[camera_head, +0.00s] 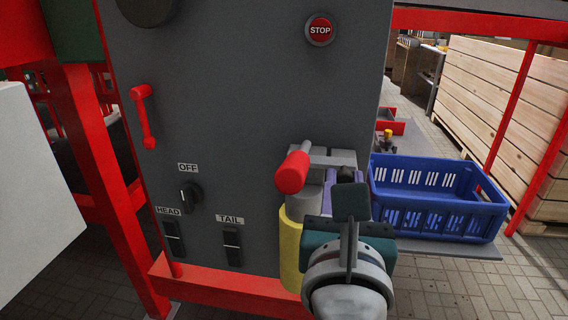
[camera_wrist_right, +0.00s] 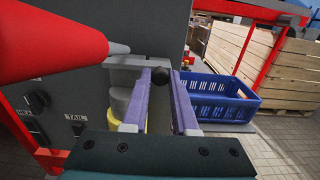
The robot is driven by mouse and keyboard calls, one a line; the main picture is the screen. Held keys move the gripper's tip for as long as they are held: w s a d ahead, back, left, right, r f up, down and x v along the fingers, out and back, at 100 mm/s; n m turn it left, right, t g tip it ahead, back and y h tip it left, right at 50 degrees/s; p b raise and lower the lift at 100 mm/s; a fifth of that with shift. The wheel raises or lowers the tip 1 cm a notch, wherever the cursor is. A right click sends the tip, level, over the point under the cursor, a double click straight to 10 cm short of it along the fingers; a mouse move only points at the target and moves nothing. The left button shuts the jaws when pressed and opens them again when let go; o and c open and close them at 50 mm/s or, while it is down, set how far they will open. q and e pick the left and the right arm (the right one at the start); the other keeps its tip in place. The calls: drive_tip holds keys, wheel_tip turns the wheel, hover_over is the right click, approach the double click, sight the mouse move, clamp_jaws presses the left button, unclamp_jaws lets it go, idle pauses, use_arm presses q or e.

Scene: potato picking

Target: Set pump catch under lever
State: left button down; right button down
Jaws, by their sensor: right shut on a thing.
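The pump is a yellow cylinder (camera_head: 290,250) with a grey upper part, at the front of the grey panel. Its lever has a red grip (camera_head: 292,172) that slants across above the pump; the grip is large at the upper left of the right wrist view (camera_wrist_right: 45,42). A grey bracket (camera_head: 335,157) lies behind the lever. My right gripper (camera_head: 342,178) has purple fingers, shut on a small black knob, the catch (camera_wrist_right: 159,77), by the grey bracket. My own wrist partly hides the catch and pump in the head view. My left gripper is not in view.
The grey panel (camera_head: 235,90) carries a red stop button (camera_head: 319,30), a red handle (camera_head: 143,116) and switches. A blue crate (camera_head: 436,222) stands close on the right, on a grey shelf. A red frame rail (camera_head: 215,287) runs along the bottom.

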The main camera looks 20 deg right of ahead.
drive_tip(key=shift+a, duration=0.15)
drive_tip(key=c, duration=0.7)
unclamp_jaws()
drive_tip(key=shift+w, duration=0.1)
drive_tip(key=shift+s+a, duration=0.3)
drive_tip(key=shift+s, duration=0.15)
drive_tip(key=b+v, duration=0.1)
drive_tip(key=v, duration=0.8)
drive_tip(key=shift+d, duration=0.1)
